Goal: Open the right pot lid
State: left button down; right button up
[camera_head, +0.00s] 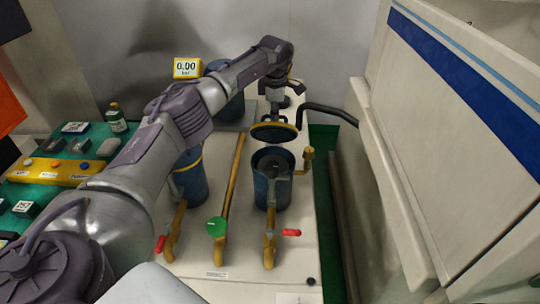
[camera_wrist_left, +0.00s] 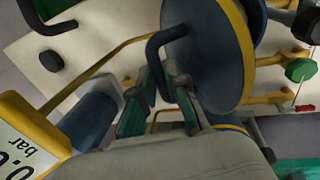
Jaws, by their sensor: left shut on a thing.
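The right pot (camera_head: 263,190) is a blue cylinder on the pale bench, and its dark opening shows in the head view. Its lid (camera_head: 273,134) is a dark blue disc with a yellow rim, raised and tilted above the back of the opening. My left gripper (camera_head: 276,110) is above the lid. In the left wrist view, the fingers of the left gripper (camera_wrist_left: 160,98) are shut on the dark handle (camera_wrist_left: 152,50) of the lid (camera_wrist_left: 205,55). Whether the lid is hinged to the pot cannot be told. My right gripper is in neither view.
Another blue pot (camera_head: 194,185) stands left, partly behind my arm. A yellow gauge (camera_head: 187,67) reads 0.00 bar. Yellow pipes (camera_head: 229,185) with red (camera_head: 291,232) and green (camera_head: 216,227) handles cross the bench. A black bent bar (camera_head: 330,110) and a large white cabinet (camera_head: 455,120) are at right.

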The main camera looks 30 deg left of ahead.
pick_arm(q)
jog(key=shift+w+a+b, duration=0.5)
jog(key=shift+w+a, duration=0.2)
jog(key=shift+w, duration=0.35)
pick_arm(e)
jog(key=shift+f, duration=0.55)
pick_arm(q)
jog(key=shift+w, duration=0.15)
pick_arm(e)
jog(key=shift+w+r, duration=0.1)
